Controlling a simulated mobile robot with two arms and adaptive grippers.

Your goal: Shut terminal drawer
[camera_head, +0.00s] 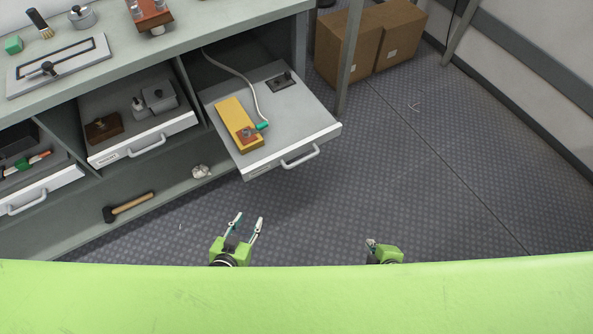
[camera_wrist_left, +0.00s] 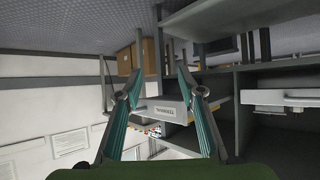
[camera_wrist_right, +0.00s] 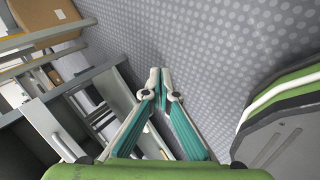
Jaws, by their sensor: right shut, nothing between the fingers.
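The terminal drawer (camera_head: 290,116) is pulled far out of the bench at its right end, with a bar handle (camera_head: 300,156) on its white front. A yellow device (camera_head: 236,120) with a white cable lies in it. A labelled drawer front (camera_wrist_left: 166,110) shows between my left fingers in the left wrist view, beyond the tips. My left gripper (camera_head: 249,218) is open and empty, in front of and below the drawer in the head view, apart from it. My right gripper (camera_head: 371,242) is shut and empty, further right, over the floor; its closed fingertips show in the right wrist view (camera_wrist_right: 160,74).
Two other drawers, the middle one (camera_head: 112,155) and the left one (camera_head: 58,181), also stand out. A hammer (camera_head: 130,206) and a crumpled pale object (camera_head: 201,172) lie on the lower shelf. Cardboard boxes (camera_head: 345,55) stand behind a bench leg. The floor at right is clear.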

